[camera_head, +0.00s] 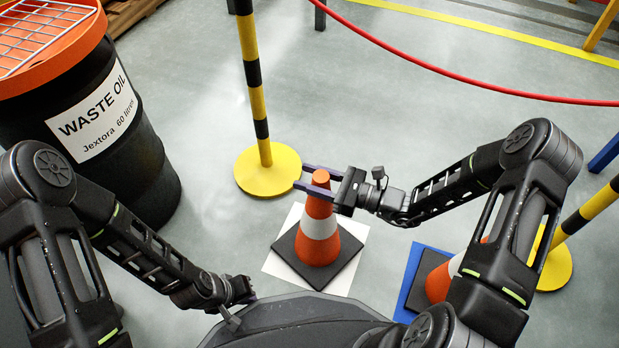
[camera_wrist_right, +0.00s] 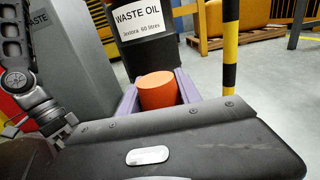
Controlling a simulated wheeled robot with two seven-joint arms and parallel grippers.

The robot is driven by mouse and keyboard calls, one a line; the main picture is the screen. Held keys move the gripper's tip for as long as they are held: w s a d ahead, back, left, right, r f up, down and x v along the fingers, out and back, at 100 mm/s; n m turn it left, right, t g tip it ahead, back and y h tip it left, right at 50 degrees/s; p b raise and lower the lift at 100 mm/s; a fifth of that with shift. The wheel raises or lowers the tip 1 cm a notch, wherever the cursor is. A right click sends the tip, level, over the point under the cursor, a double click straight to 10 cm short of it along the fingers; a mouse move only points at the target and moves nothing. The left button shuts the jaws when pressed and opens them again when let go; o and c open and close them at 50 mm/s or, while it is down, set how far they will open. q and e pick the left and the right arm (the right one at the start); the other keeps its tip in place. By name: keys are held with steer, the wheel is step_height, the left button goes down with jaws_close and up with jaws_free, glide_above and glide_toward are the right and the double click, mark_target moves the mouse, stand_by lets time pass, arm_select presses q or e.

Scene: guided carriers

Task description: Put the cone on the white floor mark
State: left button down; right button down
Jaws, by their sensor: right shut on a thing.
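An orange cone with a white band and a dark square base (camera_head: 318,238) stands upright over the white floor mark (camera_head: 354,231). The mark's white edges show around the base; I cannot tell whether the base touches the floor. My right gripper (camera_head: 316,182) is shut on the cone's top, with purple fingers on either side of it. The orange top (camera_wrist_right: 158,90) also shows between the fingers in the right wrist view. My left gripper (camera_head: 240,291) is low at the left, apart from the cone; its fingers are not clear.
A second cone (camera_head: 437,282) stands on a blue mark (camera_head: 414,283) at the right, partly behind my right arm. A yellow-black post (camera_head: 268,172) stands just behind the held cone. A black waste oil drum (camera_head: 140,165) is at the left. A red rope (camera_head: 455,75) hangs across the back.

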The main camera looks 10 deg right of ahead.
steer(key=shift+f, duration=0.1)
steer(key=c, duration=0.8)
jaws_free()
steer(key=shift+c, duration=0.2)
steer(key=shift+s+d+r, duration=0.1)
steer(key=shift+r, duration=0.1)
steer(key=p+v, duration=0.4)
steer(key=v, duration=0.7)
steer(key=shift+s+d, duration=0.2)
steer(key=shift+d, duration=0.15)
